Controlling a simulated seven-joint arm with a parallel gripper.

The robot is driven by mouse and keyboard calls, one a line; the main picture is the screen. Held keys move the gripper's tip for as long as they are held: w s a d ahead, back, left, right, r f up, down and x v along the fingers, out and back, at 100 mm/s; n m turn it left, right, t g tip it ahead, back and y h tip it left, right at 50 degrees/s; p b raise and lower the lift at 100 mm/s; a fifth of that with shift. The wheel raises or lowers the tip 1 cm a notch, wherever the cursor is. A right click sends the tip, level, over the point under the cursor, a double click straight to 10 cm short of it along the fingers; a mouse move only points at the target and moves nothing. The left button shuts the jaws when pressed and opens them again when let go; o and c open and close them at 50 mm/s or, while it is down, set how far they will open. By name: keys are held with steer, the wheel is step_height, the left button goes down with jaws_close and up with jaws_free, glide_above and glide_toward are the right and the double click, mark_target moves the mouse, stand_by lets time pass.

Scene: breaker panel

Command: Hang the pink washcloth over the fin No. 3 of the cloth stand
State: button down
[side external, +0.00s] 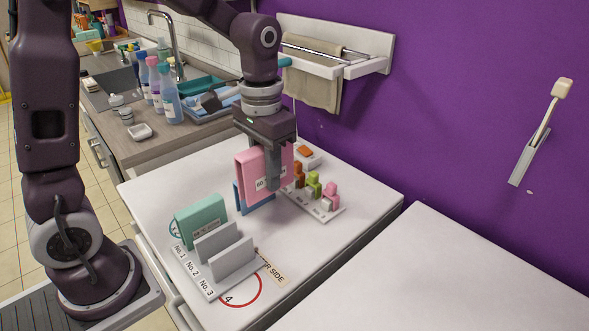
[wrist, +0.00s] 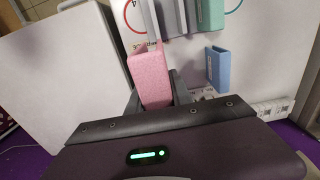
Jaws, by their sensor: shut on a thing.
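The pink washcloth (side external: 248,172) hangs folded in my gripper (side external: 276,180), which is shut on it above the white table. In the wrist view the pink washcloth (wrist: 155,75) sits between the fingers (wrist: 158,98). The cloth stand (side external: 205,283) is at the table's front left, apart from the cloth. Its fin No. 3 (side external: 233,261) is bare and nearest the "No. 3" label. Fin No. 2 (side external: 215,242) is also bare. A mint green cloth (side external: 200,221) hangs over the fin by label No. 1. The wrist view shows the stand's fins (wrist: 172,15) at the top.
A blue folded cloth (side external: 240,197) stands on the table, partly behind the pink one; it also shows in the wrist view (wrist: 218,68). A white rack with several coloured pieces (side external: 325,206) is right of my gripper. A wall towel rail (side external: 335,62) is behind. The table's right part is clear.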

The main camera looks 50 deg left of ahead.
steer(key=s, duration=0.9)
steer(key=shift+s+a+r, duration=0.15)
steer(key=shift+a+r, duration=0.1)
steer(key=shift+a, duration=0.15)
steer(key=shift+f, duration=0.1)
glide_above(231, 248)
steer(key=shift+f, duration=3.4)
steer(key=shift+f, duration=5.1)
steer(key=c, duration=1.1)
jaws_free()
